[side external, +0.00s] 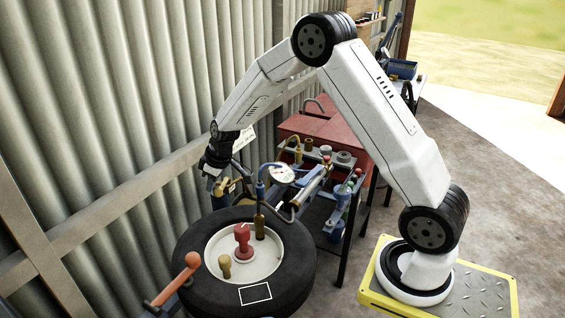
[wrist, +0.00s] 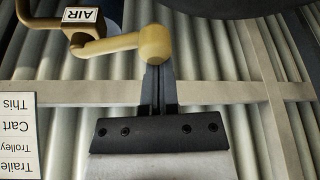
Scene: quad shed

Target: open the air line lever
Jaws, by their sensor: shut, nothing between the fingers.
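The air line lever (wrist: 108,44) is a tan bar with a rounded knob at its right end, in the wrist view. A white AIR tag (wrist: 82,16) sits at its left end. My gripper (wrist: 158,72) has its dark fingers together and empty, with the tips right at the knob. The knob hides the very ends, so I cannot tell whether they touch.
A tyre (side external: 290,262) with a red knob (side external: 243,239) and a brass knob on its hub lies in front. A gauge (side external: 284,174) with a hose stands behind it. A red-topped bench (side external: 325,128) is to the right. An orange-handled bar (side external: 178,277) rises at lower left.

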